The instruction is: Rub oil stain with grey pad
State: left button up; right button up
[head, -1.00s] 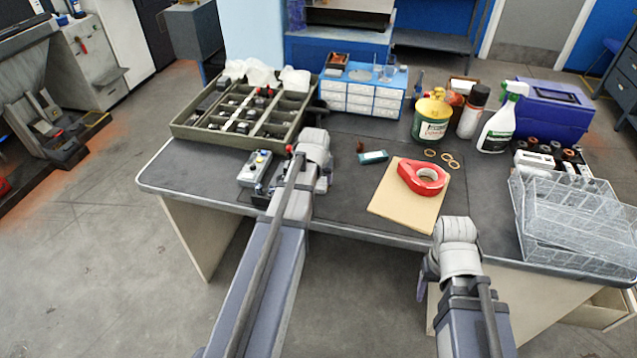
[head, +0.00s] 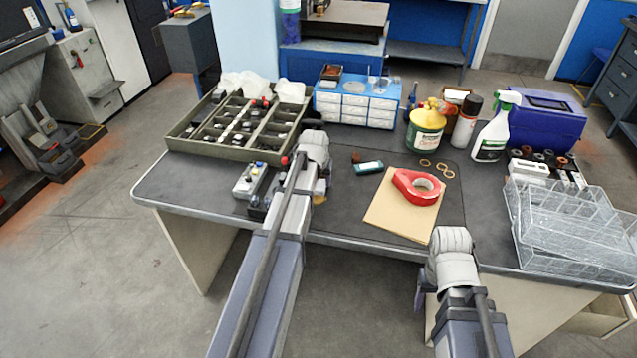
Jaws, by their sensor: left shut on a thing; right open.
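My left gripper (head: 318,184) is low over the table, just right of a small grey device. Its own wrist covers most of it. It is shut on the grey pad, which is mostly hidden behind the wrist. A small yellowish-brown patch (head: 320,189) shows at the gripper's right side; I cannot tell whether it is the oil stain. My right gripper (head: 420,298) hangs at the table's front edge, partly behind its wrist, open and away from the table's objects.
The divided tray (head: 190,150) stands behind my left gripper, near the grey device (head: 249,180). A teal-white block (head: 368,168) and a red tape roll (head: 405,190) on cardboard (head: 395,222) lie to the right. Clear plastic bins (head: 565,235) stand far right.

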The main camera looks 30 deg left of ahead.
aim_at(316, 190)
pick_arm(q)
jog(key=shift+s+d+f, duration=0.1)
jog(key=shift+s+d, duration=0.15)
jog(key=shift+s, duration=0.7)
jog(key=shift+s+d, duration=0.2)
jog(key=shift+s, duration=0.75)
jog(key=shift+s+d, duration=0.2)
jog(key=shift+s, duration=0.7)
jog(key=shift+s+d, duration=0.2)
jog(key=shift+s, duration=0.7)
jog(key=shift+a, duration=0.25)
jog(key=shift+w, duration=0.1)
jog(key=shift+w+a, duration=0.2)
jog(key=shift+w, duration=0.7)
jog(key=shift+w+a, duration=0.15)
jog(key=shift+w, duration=0.7)
